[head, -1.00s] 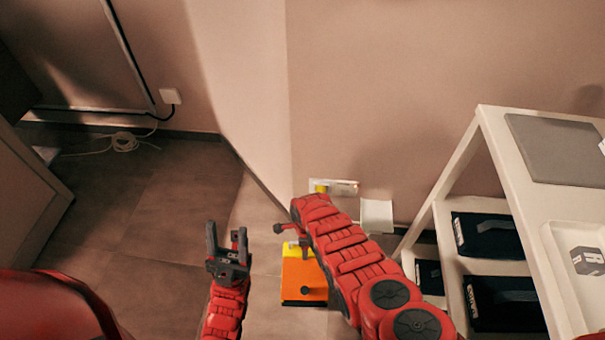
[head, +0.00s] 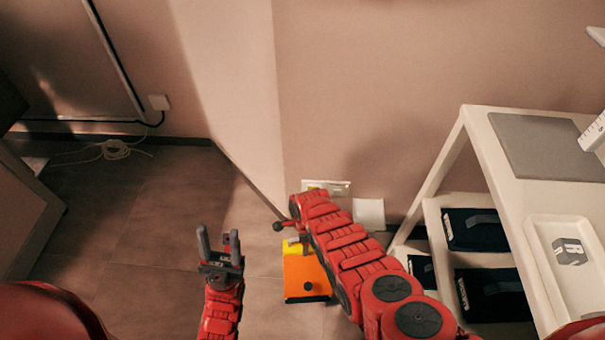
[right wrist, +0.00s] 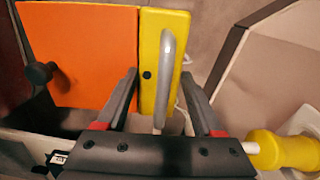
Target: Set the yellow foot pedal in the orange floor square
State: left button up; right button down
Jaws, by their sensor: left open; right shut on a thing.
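The yellow foot pedal (right wrist: 173,45) shows in the right wrist view as a yellow block with a grey bar over it. In the head view the orange square (head: 303,275) shows low in the middle, and my right forearm hides most of the pedal. My left gripper (head: 220,245) is open and empty, left of the orange square.
A dark knob (right wrist: 40,72) stands over the orange square. A yellow cylinder (right wrist: 285,150) shows at the lower right of the wrist view. A white shelf cart (head: 475,150) with dark boxes stands at the right. A cable (head: 115,150) lies at the back left; the left floor is clear.

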jog(key=shift+w+r, duration=0.1)
jog(key=shift+r, duration=0.2)
jog(key=shift+w+d+r+p, duration=0.2)
jog(key=shift+d+r+p, duration=0.1)
jog(key=shift+r+p, duration=0.35)
jog(key=shift+w+d+r+n+p, duration=0.1)
jog(key=shift+d+r+n+p, duration=0.25)
jog(key=shift+r, duration=0.15)
jog(key=shift+w+d+r+n+p, duration=0.15)
jog(key=shift+d+r+p, duration=0.2)
jog(key=shift+r+p, duration=0.15)
jog(key=shift+w+d+r+n+p, duration=0.15)
jog(key=shift+d+r+p, duration=0.2)
jog(key=shift+r, duration=0.2)
jog(key=shift+d+r, duration=0.2)
jog(key=shift+r, duration=0.1)
jog(key=shift+a+r+p, duration=0.1)
jog(key=shift+r+p, duration=0.1)
jog(key=shift+p, duration=0.15)
jog(key=shift+d+r, duration=0.25)
jog(key=shift+w+d+r+n+p, duration=0.15)
jog(key=shift+r+n+p, duration=0.1)
jog(key=shift+p, duration=0.15)
jog(key=shift+r, duration=0.1)
